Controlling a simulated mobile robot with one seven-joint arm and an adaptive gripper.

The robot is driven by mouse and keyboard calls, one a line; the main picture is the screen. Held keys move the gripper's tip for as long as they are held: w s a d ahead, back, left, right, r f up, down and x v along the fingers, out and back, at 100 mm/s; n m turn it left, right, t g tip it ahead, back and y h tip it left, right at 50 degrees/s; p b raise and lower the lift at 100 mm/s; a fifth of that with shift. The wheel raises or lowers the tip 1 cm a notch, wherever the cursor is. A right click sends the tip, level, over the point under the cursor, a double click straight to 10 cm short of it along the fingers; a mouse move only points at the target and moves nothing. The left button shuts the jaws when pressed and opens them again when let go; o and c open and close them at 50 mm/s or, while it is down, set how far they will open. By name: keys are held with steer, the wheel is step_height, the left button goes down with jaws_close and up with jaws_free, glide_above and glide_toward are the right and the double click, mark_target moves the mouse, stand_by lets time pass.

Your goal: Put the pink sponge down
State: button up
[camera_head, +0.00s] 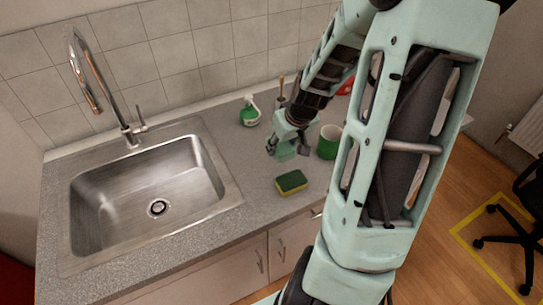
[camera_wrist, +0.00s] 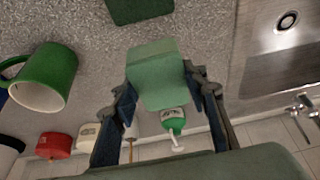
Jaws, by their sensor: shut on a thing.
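No pink sponge shows in either view. My gripper (camera_head: 278,147) is over the counter (camera_head: 240,150), right of the sink. In the wrist view my gripper (camera_wrist: 163,92) is shut on a pale green sponge-like block (camera_wrist: 155,72), with a finger on each side. The block also shows, small and pale, in the head view (camera_head: 286,152). Its gap to the counter is hard to tell. A dark green and yellow sponge (camera_head: 291,182) lies on the counter nearer the front edge; its green top also shows in the wrist view (camera_wrist: 138,9).
A green mug (camera_head: 329,142) stands right of my gripper. A green bottle (camera_head: 250,113) with a white top stands behind, near the wall. A red object (camera_wrist: 55,144) is further back. The steel sink (camera_head: 150,185) with its tap (camera_head: 128,132) is left. Counter between sink and sponge is clear.

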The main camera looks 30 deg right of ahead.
steer(key=b, duration=0.6)
glide_above(270, 161)
steer(key=s, duration=0.2)
steer(key=f, duration=0.5)
steer(key=shift+w+f, duration=0.25)
steer(key=shift+f, duration=0.15)
steer(key=f+b, duration=0.2)
steer(key=f, duration=0.1)
steer(key=shift+w+f, duration=0.1)
steer(key=shift+w, duration=0.1)
steer(key=shift+f, duration=0.2)
steer(key=o, duration=1)
steer(key=shift+r, duration=0.1)
steer(key=shift+s+r, duration=0.15)
steer(key=shift+r, duration=0.45)
steer(key=v, duration=1.1)
steer(key=shift+p, duration=0.3)
